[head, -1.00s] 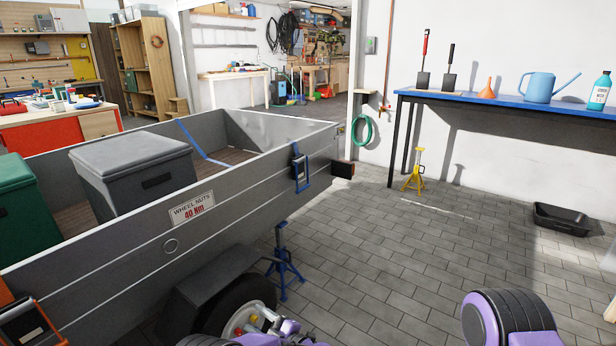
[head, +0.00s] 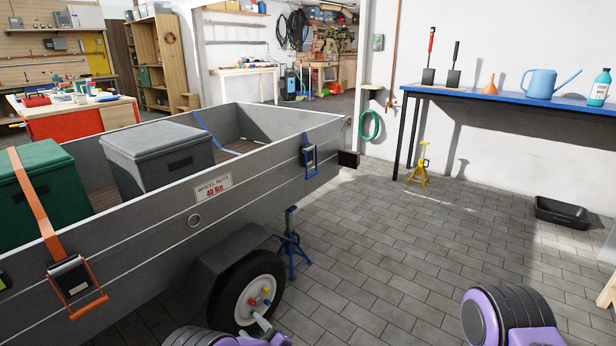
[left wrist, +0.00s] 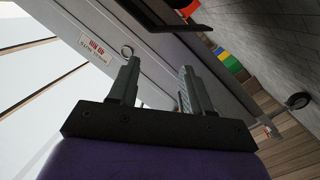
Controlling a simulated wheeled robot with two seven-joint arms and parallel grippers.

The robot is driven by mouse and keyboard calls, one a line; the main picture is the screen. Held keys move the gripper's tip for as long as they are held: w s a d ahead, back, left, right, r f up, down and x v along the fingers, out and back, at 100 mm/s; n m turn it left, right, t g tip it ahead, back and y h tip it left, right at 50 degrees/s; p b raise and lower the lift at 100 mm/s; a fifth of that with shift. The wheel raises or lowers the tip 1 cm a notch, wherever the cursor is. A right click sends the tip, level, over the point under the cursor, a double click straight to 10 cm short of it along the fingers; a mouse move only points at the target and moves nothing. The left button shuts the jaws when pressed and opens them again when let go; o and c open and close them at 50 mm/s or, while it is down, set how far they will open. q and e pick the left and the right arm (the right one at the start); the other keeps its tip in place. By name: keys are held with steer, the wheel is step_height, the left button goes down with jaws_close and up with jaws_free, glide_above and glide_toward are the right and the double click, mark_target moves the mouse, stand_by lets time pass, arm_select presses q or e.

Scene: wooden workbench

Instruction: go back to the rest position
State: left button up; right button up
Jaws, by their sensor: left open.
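My left gripper (left wrist: 158,82) is open in the left wrist view, with its two grey fingers apart and nothing between them. The grey trailer side with its wheel nuts sign (left wrist: 95,47) shows beyond the fingers.
The trailer (head: 150,225) fills the left, carrying a grey box (head: 155,155) and a green box (head: 45,185). A blue stand (head: 291,250) is beside the wheel. A yellow stand (head: 418,168) and black tray (head: 562,212) are on the paving.

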arm_select(q)
steer(key=s+a+f+m+g+h, duration=0.2)
steer(key=s+a+f+m+h, duration=0.4)
steer(key=s+a+f, duration=0.5)
steer(key=s+a+m+g+h+b, duration=0.15)
steer(key=s+g, duration=0.25)
steer(key=s, duration=1)
steer(key=s+a+m+g+h, duration=0.1)
steer(key=s+a+g, duration=0.25)
steer(key=s, duration=1.05)
step_height(320, 180, down, 14)
steer(key=g+b, duration=0.2)
steer(key=b, duration=1.2)
arm_select(e)
step_height(320, 180, down, 15)
steer(key=s+g, duration=0.1)
arm_select(q)
step_height(320, 180, up, 39)
steer(key=t+p, duration=0.1)
steer(key=p, duration=3.8)
steer(key=shift+w, duration=0.4)
arm_select(e)
step_height(320, 180, up, 39)
steer(key=w+t, duration=0.1)
steer(key=shift+f, duration=0.15)
arm_select(q)
steer(key=shift+f+n+t, duration=0.15)
steer(key=shift+n+t, duration=0.1)
